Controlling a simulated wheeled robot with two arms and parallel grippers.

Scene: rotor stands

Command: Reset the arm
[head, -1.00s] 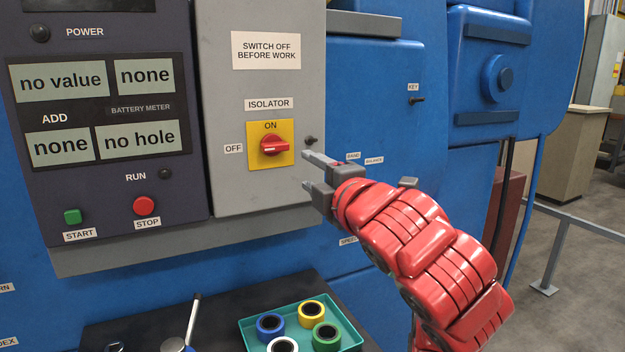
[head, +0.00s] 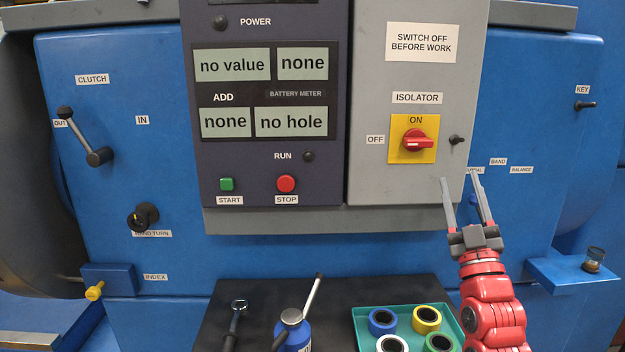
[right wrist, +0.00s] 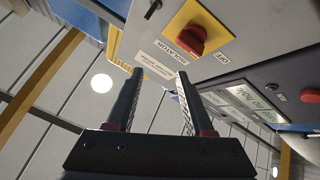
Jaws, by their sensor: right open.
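My right gripper (head: 461,192) is open and empty, its fingers pointing up, below and to the right of the isolator switch in the head view. In the right wrist view, its two fingers (right wrist: 155,88) stand apart with nothing between them. The isolator (head: 418,142) is a red knob on a yellow plate; its handle lies sideways, with ON printed above and OFF at the left. The red knob also shows in the right wrist view (right wrist: 192,40). My left gripper is not in view.
A dark panel (head: 345,100) has displays, a green START button (head: 227,184) and a red STOP button (head: 286,184). Below, a dark bench (head: 235,297) holds a teal tray (head: 358,312) of coloured rings and a blue can (head: 294,331). A clutch lever (head: 82,135) is at left.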

